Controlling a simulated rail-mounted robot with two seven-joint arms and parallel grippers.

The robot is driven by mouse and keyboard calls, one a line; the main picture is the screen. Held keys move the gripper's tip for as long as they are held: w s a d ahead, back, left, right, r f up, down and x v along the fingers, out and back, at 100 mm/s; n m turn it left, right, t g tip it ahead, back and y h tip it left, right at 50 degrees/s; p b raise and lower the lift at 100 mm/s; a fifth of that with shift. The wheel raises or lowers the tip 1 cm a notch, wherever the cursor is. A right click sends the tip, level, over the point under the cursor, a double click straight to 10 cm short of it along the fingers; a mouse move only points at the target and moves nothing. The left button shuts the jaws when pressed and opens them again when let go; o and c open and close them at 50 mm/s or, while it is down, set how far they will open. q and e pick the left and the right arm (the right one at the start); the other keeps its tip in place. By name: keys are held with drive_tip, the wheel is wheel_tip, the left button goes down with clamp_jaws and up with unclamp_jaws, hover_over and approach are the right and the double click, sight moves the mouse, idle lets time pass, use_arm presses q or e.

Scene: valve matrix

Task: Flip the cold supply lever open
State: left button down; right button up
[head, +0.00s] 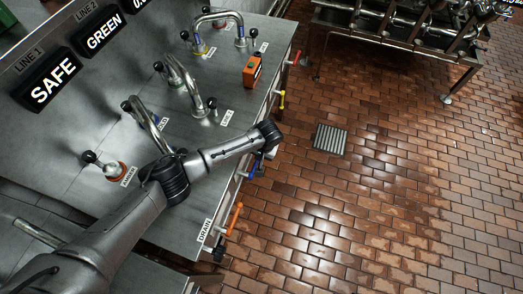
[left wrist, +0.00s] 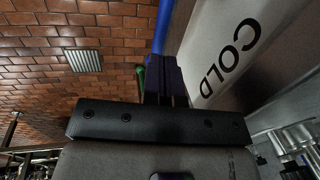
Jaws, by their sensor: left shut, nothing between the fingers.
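The cold supply lever is a blue handle (head: 254,166) on the front edge of the steel bench in the head view. In the left wrist view the blue bar (left wrist: 164,25) runs up from just beyond my fingers, beside a white plate lettered COLD (left wrist: 228,58). My left gripper (left wrist: 166,82) is shut and empty, its dark fingers close together at the lever. I cannot tell whether they touch it. In the head view my left wrist hides part of the lever and my fingers. My right gripper is in neither view.
Along the bench front are a red handle (head: 295,58), a yellow handle (head: 281,99) and an orange handle (head: 235,218) near the DRAIN label (head: 204,230). Curved pipes and an orange box (head: 252,70) stand on the bench top. The tiled floor beyond is open, with a drain grate (head: 330,139).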

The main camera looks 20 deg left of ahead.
sight(256, 163)
use_arm(q)
drive_tip(key=shift+a+f+b, duration=0.15)
drive_tip(key=shift+f+b, duration=0.05)
drive_tip(key=shift+f, duration=0.65)
drive_tip(key=shift+a+f+b, duration=0.15)
drive_tip(key=shift+f+b, duration=0.05)
drive_tip(key=shift+f, duration=0.6)
drive_tip(key=shift+a, duration=0.1)
